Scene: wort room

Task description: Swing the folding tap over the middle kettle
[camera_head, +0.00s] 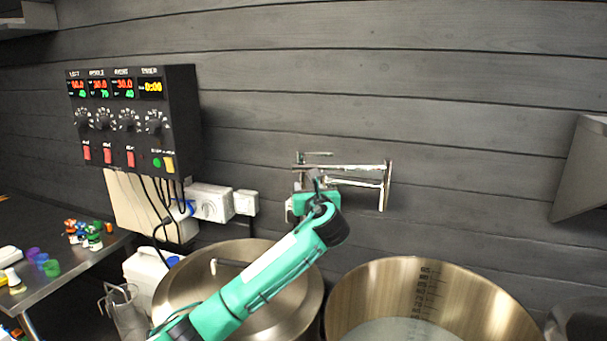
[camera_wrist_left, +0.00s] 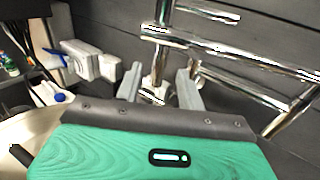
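The folding tap (camera_head: 385,187) is a shiny jointed pipe mounted on the dark plank wall, folded close to the wall. In the left wrist view its chrome pipes (camera_wrist_left: 235,52) cross the upper right. My left gripper (camera_head: 309,180) is at the tap's left end. In the left wrist view the gripper (camera_wrist_left: 160,84) has its fingers apart, with an upright chrome piece between them and gaps visible beside it. The kettle (camera_head: 440,275) with a marked inner wall, apparently the middle one, is open with pale liquid inside, below and right of the tap. My right gripper is not in view.
Another steel kettle (camera_head: 290,262) stands left, partly behind my green arm. A dark vessel (camera_head: 580,318) shows at the right edge. A control box (camera_head: 185,120) and white sockets (camera_head: 210,203) are on the wall. A steel side table (camera_head: 70,268) holds small bottles.

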